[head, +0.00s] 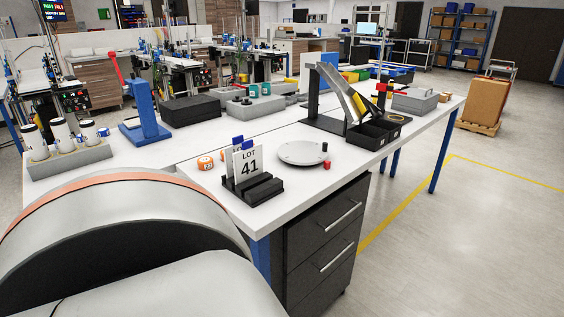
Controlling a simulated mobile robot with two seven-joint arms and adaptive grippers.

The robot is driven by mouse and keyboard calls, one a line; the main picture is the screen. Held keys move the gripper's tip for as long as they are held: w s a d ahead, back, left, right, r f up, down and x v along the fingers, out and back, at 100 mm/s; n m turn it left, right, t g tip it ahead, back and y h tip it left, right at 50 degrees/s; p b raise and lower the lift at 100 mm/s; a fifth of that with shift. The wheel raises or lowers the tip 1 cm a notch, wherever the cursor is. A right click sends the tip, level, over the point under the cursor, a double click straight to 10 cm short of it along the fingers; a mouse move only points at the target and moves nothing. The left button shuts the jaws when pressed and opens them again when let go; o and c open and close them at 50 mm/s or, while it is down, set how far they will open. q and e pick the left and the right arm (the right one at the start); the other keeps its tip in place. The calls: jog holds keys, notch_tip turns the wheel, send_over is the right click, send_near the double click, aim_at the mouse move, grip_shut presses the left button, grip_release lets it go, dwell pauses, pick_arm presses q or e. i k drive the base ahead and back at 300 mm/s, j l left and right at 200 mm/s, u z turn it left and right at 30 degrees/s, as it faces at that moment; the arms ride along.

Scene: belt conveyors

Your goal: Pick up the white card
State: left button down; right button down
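A white card (248,161) printed "LOT 41" stands upright in a slotted black holder (262,190) near the front edge of the white workbench. Part of at least one other white card (229,163) shows just behind and left of it. Small blue tabs (238,141) stick up at the cards' top edges. The cards' lower edges are hidden in the holder. Neither of my grippers is in view.
A round grey disc (302,152) lies right of the holder, with small red and black pieces beside it. Orange round pieces (205,162) lie to its left. Black bins (374,134) and a blue press (146,113) stand farther back. A large pale rounded body fills the lower left.

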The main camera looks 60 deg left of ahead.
aim_at(248, 163)
jog(key=u, duration=2.15)
jog(key=i+j+z, duration=0.1)
jog(key=j, duration=0.35)
jog(key=i+j+z, duration=0.1)
jog(key=j, duration=0.35)
jog(key=i+j, duration=0.2)
jog(key=i+j+z, duration=0.15)
jog(key=j, duration=0.25)
jog(key=i+j, duration=0.15)
jog(key=j, duration=0.2)
